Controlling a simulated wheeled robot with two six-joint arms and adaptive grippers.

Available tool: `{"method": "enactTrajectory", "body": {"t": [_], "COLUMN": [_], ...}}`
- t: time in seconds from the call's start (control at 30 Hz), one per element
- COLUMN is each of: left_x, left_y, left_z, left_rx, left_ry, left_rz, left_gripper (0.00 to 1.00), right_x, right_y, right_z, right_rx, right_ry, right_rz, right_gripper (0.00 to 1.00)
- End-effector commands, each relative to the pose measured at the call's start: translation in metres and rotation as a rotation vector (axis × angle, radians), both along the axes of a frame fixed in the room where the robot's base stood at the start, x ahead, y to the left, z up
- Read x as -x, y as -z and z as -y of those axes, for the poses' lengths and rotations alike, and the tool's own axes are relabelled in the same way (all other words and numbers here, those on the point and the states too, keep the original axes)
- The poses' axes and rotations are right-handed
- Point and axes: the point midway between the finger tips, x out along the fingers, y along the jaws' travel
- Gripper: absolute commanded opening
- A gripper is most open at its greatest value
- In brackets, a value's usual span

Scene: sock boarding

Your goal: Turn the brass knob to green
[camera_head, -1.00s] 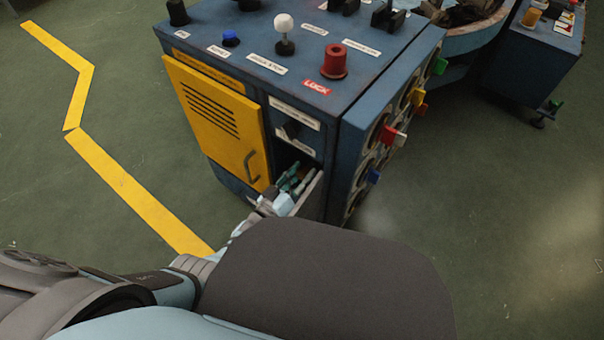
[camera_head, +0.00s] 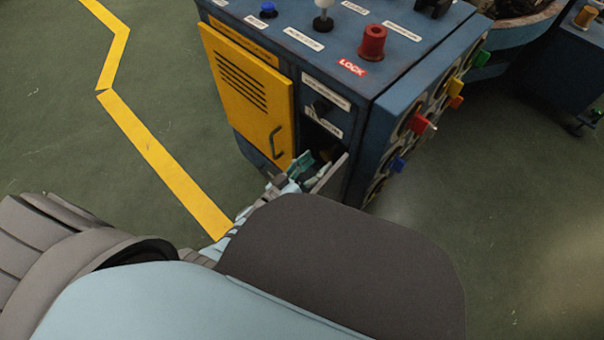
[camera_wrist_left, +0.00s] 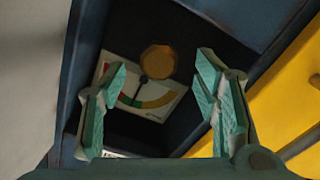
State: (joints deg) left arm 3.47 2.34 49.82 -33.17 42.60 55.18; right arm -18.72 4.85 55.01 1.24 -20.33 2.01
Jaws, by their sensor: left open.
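The brass knob (camera_wrist_left: 158,62) is a faceted, round-looking knob inside a dark compartment, above a white dial plate (camera_wrist_left: 174,90) with a coloured arc. Yellow shows on the right of the arc, green and red on the left. A dark pointer stands below and left of the knob, near the green part; its exact reading is unclear. My left gripper (camera_wrist_left: 162,68) is open, its teal fingers on either side of the knob in the picture. No contact shows. In the head view the left gripper (camera_head: 301,170) is at the compartment opening, partly hidden by my arm. My right gripper is out of view.
A red knob (camera_head: 372,42) stands on top; coloured handles line the right side.

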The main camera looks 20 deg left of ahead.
Motion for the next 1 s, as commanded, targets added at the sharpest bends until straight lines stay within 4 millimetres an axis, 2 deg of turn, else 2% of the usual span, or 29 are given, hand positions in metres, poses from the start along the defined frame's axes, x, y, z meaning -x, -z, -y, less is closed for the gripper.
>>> {"method": "enactTrajectory", "body": {"t": [0.1,0.2,0.3,0.9,0.97,1.0], "left_x": [0.033,0.054,0.066,0.07,0.068,0.066], "left_y": [0.001,0.0,0.0,0.0,0.007,0.019], "left_z": [-0.013,-0.021,-0.026,-0.028,-0.033,-0.042], "left_rx": [-0.002,-0.002,-0.001,-0.011,-0.079,-0.15], "left_ry": [0.001,0.001,0.0,0.0,-0.022,-0.061], "left_rz": [-0.001,0.0,0.0,0.006,-0.004,-0.036], "left_gripper": [0.56,0.56,0.56,0.56,0.56,0.56], "right_x": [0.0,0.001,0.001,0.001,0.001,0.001], "right_y": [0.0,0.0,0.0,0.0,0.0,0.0], "right_z": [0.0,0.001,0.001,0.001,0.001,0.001], "right_rx": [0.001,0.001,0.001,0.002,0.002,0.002], "right_ry": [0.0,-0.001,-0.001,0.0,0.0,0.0], "right_rz": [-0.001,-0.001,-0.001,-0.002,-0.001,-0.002], "right_gripper": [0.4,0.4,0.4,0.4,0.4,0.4]}}
